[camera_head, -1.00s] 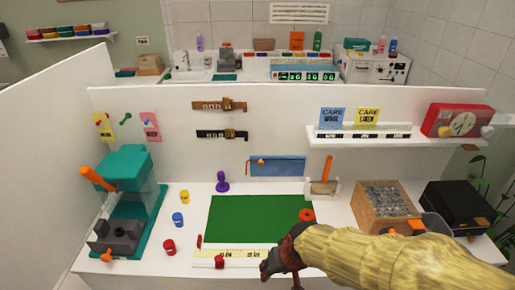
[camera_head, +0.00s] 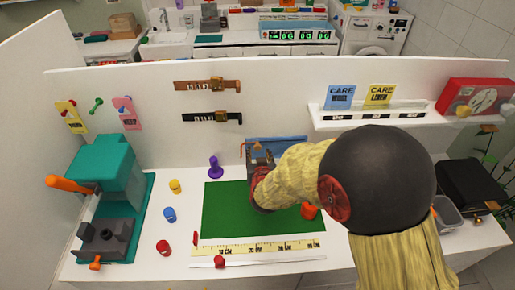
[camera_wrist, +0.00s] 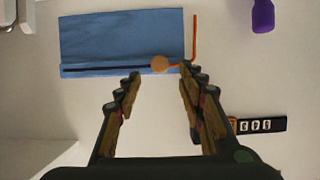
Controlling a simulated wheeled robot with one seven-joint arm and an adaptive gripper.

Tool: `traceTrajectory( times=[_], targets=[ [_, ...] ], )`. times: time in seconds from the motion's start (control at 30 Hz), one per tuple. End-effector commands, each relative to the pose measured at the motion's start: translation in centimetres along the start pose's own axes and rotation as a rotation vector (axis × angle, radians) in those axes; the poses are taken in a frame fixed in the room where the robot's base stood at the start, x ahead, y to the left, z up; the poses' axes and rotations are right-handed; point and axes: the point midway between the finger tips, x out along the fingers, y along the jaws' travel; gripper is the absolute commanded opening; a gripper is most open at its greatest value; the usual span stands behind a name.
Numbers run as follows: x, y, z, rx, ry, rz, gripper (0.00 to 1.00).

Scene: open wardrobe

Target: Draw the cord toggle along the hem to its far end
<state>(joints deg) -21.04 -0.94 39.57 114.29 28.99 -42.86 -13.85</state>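The blue fabric panel (camera_head: 290,144) hangs on the white back wall and is partly hidden by my arm. It shows fully in the wrist view (camera_wrist: 120,35), with a dark line along its hem (camera_wrist: 105,68). The round orange cord toggle (camera_wrist: 160,64) sits on that line, near the panel's right end in the wrist view. The orange cord (camera_wrist: 195,40) leaves that end and bends. My gripper (camera_wrist: 159,76) is open and empty, its fingertips on either side of the toggle's position; contact cannot be told. In the head view my gripper (camera_head: 262,165) is before the panel.
A green mat (camera_head: 228,210) lies on the table below, with a yellow ruler (camera_head: 255,248) in front. A purple peg-like thing (camera_head: 214,167) stands to the left. Black (camera_head: 212,119) and brown (camera_head: 207,85) number straps are on the wall above. A shelf (camera_head: 375,118) juts out at right.

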Motion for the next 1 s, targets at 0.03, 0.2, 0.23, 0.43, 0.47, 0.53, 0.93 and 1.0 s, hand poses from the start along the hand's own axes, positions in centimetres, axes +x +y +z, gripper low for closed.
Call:
traceTrajectory(
  times=[0.03,0.2,0.23,0.43,0.47,0.53,0.93,1.0],
  targets=[
    [0.9,0.0,0.2,0.0,-0.001,0.001,0.4],
    [3.5,0.1,0.1,0.001,0.0,0.001,0.4],
    [3.9,0.0,0.1,0.0,0.0,0.0,0.4],
    [5.5,0.0,0.1,0.0,-0.002,-0.001,0.4],
    [5.6,0.0,0.1,0.0,-0.002,-0.001,0.4],
    [5.8,0.0,0.0,0.0,-0.001,-0.002,0.4],
    [5.7,0.0,0.0,0.001,-0.001,-0.002,0.29],
    [5.7,0.0,0.0,0.001,-0.001,-0.002,0.25]
  ],
)
